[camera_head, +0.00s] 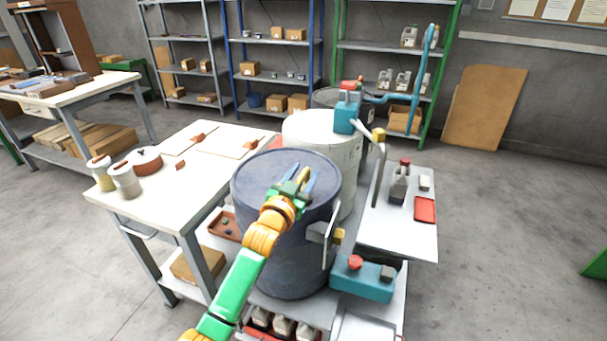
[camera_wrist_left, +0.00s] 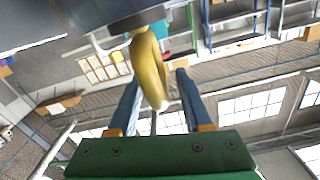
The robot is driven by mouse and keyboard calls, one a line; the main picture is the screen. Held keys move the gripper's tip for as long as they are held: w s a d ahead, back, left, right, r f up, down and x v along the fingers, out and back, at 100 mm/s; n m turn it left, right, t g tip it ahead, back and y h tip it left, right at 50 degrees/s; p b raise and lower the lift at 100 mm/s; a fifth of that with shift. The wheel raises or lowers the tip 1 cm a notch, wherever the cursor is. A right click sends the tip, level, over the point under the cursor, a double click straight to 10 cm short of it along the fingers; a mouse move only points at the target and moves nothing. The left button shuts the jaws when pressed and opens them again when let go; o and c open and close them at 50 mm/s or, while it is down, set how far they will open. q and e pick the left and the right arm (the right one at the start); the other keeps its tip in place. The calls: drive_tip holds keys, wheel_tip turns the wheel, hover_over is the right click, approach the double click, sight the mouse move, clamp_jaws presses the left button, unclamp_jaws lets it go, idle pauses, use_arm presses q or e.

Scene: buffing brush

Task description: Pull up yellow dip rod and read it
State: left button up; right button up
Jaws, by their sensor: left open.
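The yellow dip rod's handle (camera_head: 303,174) shows as a small yellow piece above the lid of a dark blue drum (camera_head: 285,250). In the left wrist view the handle is a thick curved yellow loop (camera_wrist_left: 150,68) between the two blue fingers. My left gripper (camera_head: 298,181) is over the drum top, its fingers open on either side of the loop; it also shows in the left wrist view (camera_wrist_left: 157,98). I see gaps between the loop and both fingers. The rod below the handle and any markings are hidden. My right gripper is not in view.
A pale drum (camera_head: 322,135) with a teal pump (camera_head: 346,112) and blue hose stands just behind. A white workbench (camera_head: 165,195) is on the left. A side shelf (camera_head: 385,232) with bottles and a red tray is on the right. Open floor lies further right.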

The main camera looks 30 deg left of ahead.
use_arm(q)
drive_tip(key=shift+s+r, duration=0.15)
drive_tip(key=shift+s, duration=0.05)
clamp_jaws()
idle(1.2)
